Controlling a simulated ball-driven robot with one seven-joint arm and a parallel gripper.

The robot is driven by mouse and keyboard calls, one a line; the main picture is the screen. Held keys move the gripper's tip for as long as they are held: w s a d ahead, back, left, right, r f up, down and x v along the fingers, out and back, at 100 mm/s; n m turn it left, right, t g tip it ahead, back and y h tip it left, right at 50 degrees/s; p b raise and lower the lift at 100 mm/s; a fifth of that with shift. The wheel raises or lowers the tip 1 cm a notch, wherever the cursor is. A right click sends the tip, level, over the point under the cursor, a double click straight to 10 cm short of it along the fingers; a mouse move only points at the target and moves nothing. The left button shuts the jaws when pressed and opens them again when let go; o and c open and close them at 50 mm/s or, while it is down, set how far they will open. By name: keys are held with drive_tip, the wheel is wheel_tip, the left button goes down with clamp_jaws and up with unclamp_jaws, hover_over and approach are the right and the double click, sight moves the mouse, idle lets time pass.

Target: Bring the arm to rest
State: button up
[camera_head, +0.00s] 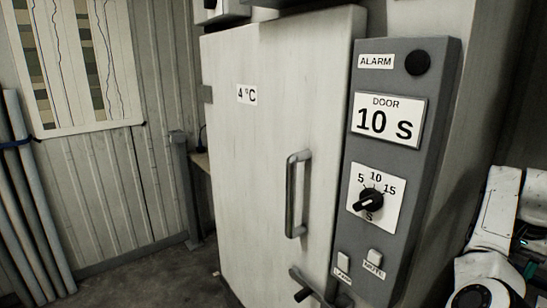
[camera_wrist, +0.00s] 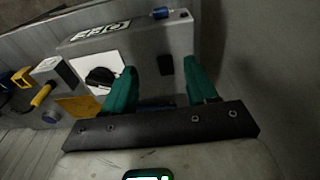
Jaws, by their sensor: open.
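My arm shows at the right edge of the head view as white links, folded beside the grey control panel. My gripper (camera_wrist: 158,85) shows in the wrist view with two green fingers standing apart on a dark bar. Nothing is between the fingers, and a grey box with a black knob (camera_wrist: 100,80) on a white plate lies beyond them. The fingers are not clearly visible in the head view.
A pale cold-room door (camera_head: 265,130), marked 4 °C, stands shut with a bar handle (camera_head: 292,195). A grey panel (camera_head: 425,130) right of it carries a dial (camera_head: 369,200) and two switches. Pipes (camera_head: 35,200) lean at left. Floor (camera_head: 150,275) shows clear at lower left.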

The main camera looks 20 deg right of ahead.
drive_tip(key=s+a+f+n+h, duration=0.1)
drive_tip(key=s+a+f+n, duration=0.25)
drive_tip(key=a+f, duration=0.5)
drive_tip(key=s+a+f+n+h, duration=0.1)
drive_tip(key=s+a+f+n, duration=0.1)
drive_tip(key=s+a+f, duration=0.45)
drive_tip(key=s+a+f+n+y, duration=0.1)
drive_tip(key=s+a, duration=0.3)
drive_tip(key=a, duration=0.4)
drive_tip(key=s+a+f+n+y, duration=0.1)
drive_tip(key=s+a+f+n, duration=0.3)
drive_tip(key=a, duration=0.4)
drive_tip(key=s+a+f+n+y, duration=0.1)
drive_tip(key=s+a+f+n, duration=0.1)
drive_tip(key=s+a, duration=0.4)
drive_tip(key=shift+s+a+f+t, duration=0.2)
drive_tip(key=shift+a+f+t, duration=0.15)
drive_tip(key=shift+a, duration=0.7)
drive_tip(key=shift+n, duration=0.25)
